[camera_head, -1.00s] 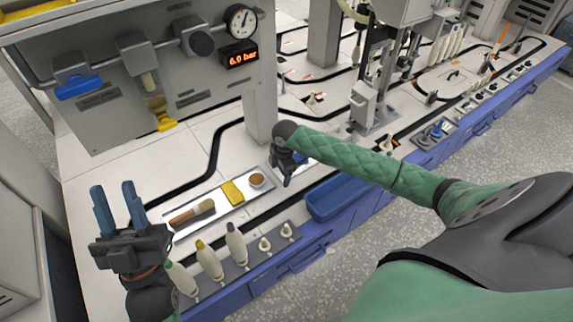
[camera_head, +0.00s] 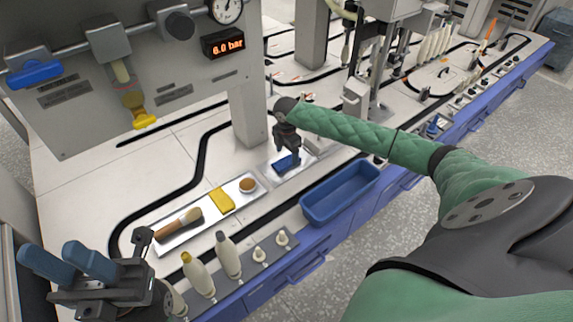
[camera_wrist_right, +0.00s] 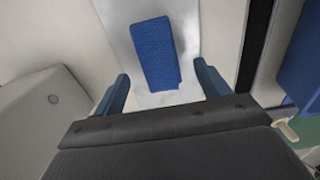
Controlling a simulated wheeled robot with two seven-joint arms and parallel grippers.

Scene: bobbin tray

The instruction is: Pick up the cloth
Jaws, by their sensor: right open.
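A blue, textured, rectangular cloth (camera_wrist_right: 152,52) lies flat on a pale shiny plate (camera_wrist_right: 112,18) in the right wrist view. My right gripper (camera_wrist_right: 163,80) is open above it, one blue finger on each side of its near end, holding nothing. In the head view my right gripper (camera_head: 287,150) points down over the same plate (camera_head: 302,164); its blue fingers and the blue cloth are hard to tell apart there. My left gripper (camera_head: 50,255) is open and empty at the lower left, away from the cloth.
A metal tray (camera_head: 168,244) holds a brush (camera_head: 180,222), a yellow block (camera_head: 222,199) and a round brown-topped piece (camera_head: 247,185). A blue bin (camera_head: 340,193) stands at the bench edge. Several bobbins stand on a grey rack (camera_head: 245,275). A grey post (camera_head: 248,105) rises behind my right gripper.

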